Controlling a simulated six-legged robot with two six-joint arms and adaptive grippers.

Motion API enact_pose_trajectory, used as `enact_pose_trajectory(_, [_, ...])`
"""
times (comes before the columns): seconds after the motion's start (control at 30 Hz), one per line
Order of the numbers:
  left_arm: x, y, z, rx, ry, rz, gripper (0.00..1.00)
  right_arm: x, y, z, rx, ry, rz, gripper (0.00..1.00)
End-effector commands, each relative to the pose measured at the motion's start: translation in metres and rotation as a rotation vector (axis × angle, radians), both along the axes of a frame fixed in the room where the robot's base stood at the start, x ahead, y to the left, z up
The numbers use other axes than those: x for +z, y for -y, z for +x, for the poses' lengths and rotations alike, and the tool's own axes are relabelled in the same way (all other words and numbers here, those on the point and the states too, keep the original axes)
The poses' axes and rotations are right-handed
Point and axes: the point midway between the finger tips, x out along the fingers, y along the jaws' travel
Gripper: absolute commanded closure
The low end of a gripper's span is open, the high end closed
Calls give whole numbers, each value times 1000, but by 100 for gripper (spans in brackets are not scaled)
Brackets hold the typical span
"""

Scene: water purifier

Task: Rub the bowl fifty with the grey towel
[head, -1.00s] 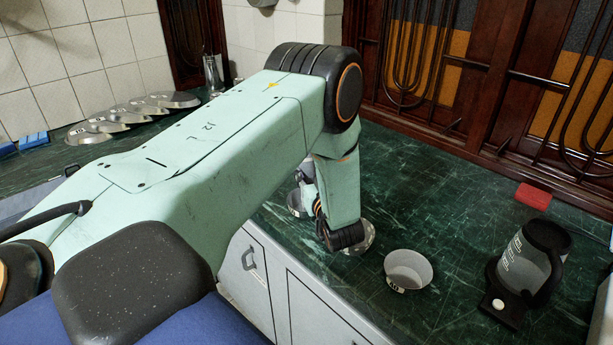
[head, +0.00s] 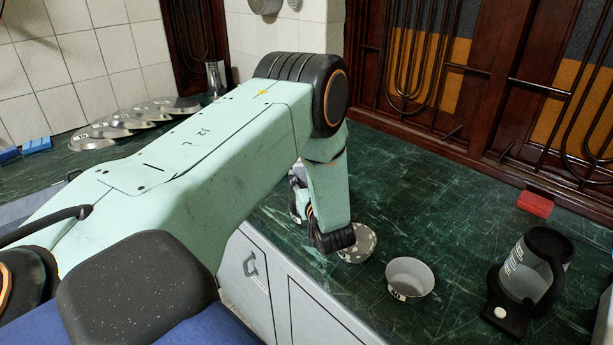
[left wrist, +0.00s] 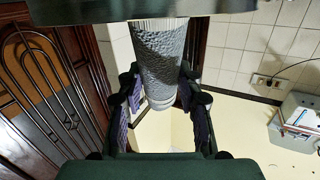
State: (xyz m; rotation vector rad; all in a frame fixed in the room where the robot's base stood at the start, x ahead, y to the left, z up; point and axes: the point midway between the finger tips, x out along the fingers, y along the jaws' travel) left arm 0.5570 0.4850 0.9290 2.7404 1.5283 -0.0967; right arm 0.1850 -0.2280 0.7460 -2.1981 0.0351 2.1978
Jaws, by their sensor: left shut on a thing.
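My left gripper (left wrist: 160,95) is shut on the grey towel (left wrist: 160,62), a rolled, rough-textured cylinder between its fingers in the left wrist view. In the head view my left arm reaches over the counter from the left, and its forearm hides most of the gripper. My right gripper is not in view.
A dark kettle-like jug (head: 535,262) stands at the right. A red block (head: 535,203) lies by the wooden panels. Several metal lids or bowls (head: 125,122) overlap at the back left. The green counter (head: 440,200) is clear behind the pale bowl.

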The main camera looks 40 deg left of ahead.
Motion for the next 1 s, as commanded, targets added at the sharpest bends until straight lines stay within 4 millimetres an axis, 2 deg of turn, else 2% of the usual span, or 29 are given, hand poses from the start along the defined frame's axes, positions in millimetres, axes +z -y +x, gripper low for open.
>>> enact_pose_trajectory(0.67, [1, 11, -13, -2, 1, 1, 96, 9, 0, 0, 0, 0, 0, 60])
enact_pose_trajectory(1.0, [0, 20, -11, -3, 1, 0, 96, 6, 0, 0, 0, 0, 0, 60])
